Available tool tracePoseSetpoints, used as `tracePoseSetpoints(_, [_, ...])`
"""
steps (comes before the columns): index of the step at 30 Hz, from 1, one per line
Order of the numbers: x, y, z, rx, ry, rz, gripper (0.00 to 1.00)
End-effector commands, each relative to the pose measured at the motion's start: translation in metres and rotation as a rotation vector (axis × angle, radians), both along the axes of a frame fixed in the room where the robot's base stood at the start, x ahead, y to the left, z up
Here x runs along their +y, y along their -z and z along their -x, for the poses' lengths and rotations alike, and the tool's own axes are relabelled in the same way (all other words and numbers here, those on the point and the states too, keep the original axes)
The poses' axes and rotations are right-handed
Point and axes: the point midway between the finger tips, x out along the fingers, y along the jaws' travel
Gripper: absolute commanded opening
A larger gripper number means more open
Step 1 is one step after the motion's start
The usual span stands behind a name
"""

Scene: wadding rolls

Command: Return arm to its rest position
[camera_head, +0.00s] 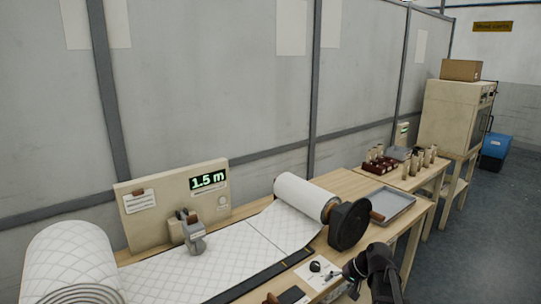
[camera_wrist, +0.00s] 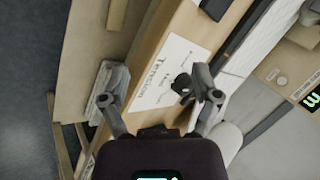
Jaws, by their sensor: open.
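My gripper (camera_head: 350,277) hangs low at the bench's front edge, beside a white printed card (camera_head: 318,270) with a small black knob (camera_head: 315,266) on it. In the wrist view my gripper (camera_wrist: 158,92) has its fingers spread wide with nothing between them. The card (camera_wrist: 165,62) and black knob (camera_wrist: 181,84) lie beyond the fingertips, the knob close to the right finger. My dark arm covers part of the bench front in the head view.
A wadding roll (camera_head: 305,196) with a black disc (camera_head: 349,224) and wooden handle (camera_head: 377,217) stands close behind my gripper. A quilted roll (camera_head: 72,258) is at left, a 1.5 m display panel (camera_head: 175,202) behind. A grey tray (camera_head: 412,204) lies right. Floor (camera_head: 480,240) is clear.

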Motion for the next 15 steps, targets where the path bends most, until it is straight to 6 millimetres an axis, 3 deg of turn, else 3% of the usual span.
tracePoseSetpoints(1, [0.012,-0.003,0.021,0.022,-0.034,0.057,0.80])
tracePoseSetpoints(6, [0.032,-0.001,0.071,0.095,-0.133,0.263,0.80])
tracePoseSetpoints(12, [0.039,-0.005,0.116,0.153,-0.219,0.469,0.80])
tracePoseSetpoints(15, [0.039,-0.007,0.128,0.167,-0.241,0.533,0.80])
